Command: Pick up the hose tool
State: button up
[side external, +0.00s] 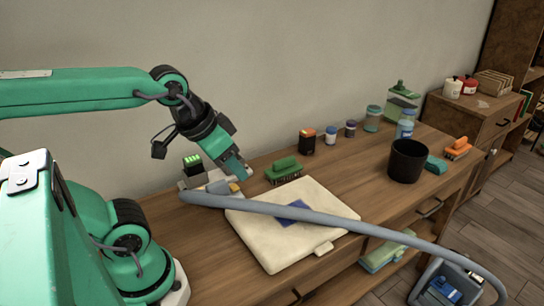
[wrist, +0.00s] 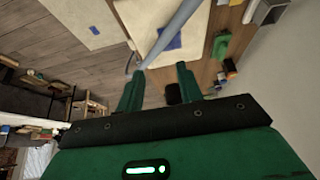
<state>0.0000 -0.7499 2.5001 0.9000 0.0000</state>
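The hose tool (side external: 300,214) is a long grey-blue hose. In the side view it runs from the left end of the wooden bench, across a cream case, and down over the front edge. My gripper (side external: 240,172) is above the bench near that end, and seems apart from the hose. In the wrist view my gripper (wrist: 159,70) has its two green fingers spread with nothing visibly held. The hose (wrist: 172,32) shows beyond and between the fingertips.
The cream case (side external: 270,250) with a blue patch lies on the bench. A green brush (side external: 284,170), small jars (side external: 331,134) and a black cup (side external: 406,160) stand behind and right. A grey bin (side external: 425,290) is on the floor. The wall is close behind the bench.

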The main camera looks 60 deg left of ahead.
jog(key=o, duration=1.1)
jog(key=shift+w+a, duration=0.1)
jog(key=g, duration=0.5)
send_near(222, 182)
jog(key=f, duration=0.5)
jog(key=shift+w+d+f, duration=0.2)
jog(key=shift+w+d, duration=0.05)
jog(key=shift+d, duration=0.1)
jog(key=shift+a+f+g, duration=0.25)
jog(key=shift+g, duration=0.05)
jog(key=shift+f, duration=0.1)
